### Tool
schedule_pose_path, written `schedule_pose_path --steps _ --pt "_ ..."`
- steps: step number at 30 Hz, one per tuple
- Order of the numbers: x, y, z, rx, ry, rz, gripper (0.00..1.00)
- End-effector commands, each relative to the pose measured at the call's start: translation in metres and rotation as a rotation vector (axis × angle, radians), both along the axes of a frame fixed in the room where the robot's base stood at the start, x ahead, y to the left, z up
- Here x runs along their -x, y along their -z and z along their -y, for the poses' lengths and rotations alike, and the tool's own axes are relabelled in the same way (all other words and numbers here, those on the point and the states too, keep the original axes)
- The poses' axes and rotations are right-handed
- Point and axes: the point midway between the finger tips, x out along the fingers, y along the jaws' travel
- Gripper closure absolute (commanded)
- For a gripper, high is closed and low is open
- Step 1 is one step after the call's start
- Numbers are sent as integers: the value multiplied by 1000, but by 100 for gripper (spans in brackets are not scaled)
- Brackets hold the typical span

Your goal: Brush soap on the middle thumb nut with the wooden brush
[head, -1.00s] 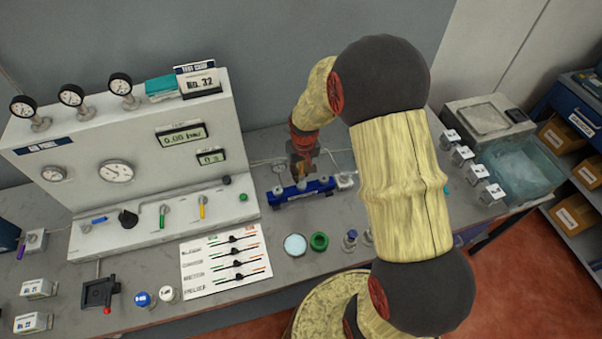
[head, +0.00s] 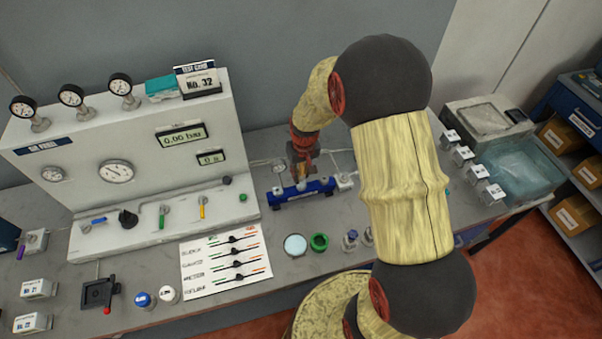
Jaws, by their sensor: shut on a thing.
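My gripper (head: 300,168) points down over a blue manifold block (head: 318,187) at the back middle of the bench. It is shut on the wooden brush (head: 302,172), of which only a small tan part shows between the fingers. The brush is at or just above the block's middle; I cannot tell whether its bristles touch. The middle thumb nut is hidden or too small to make out under the gripper. A pale fitting (head: 277,190) shows at the block's left part. A round dish with pale liquid (head: 295,245) stands in front of the block.
A green ring (head: 319,242) stands right of the dish, with small blue-topped parts (head: 350,238) further right. The white test panel (head: 130,150) rises on the left. A printed card (head: 226,265) lies in front of it. A water tank (head: 520,165) is at right.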

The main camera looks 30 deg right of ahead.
Motion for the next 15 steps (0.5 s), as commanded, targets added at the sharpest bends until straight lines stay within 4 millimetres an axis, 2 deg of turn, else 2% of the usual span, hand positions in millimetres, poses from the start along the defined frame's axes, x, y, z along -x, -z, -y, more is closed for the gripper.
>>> schedule_pose_path --steps 8,15 --pt "-9 1 2 0 0 0 100" --pt "-5 1 1 0 0 0 100"
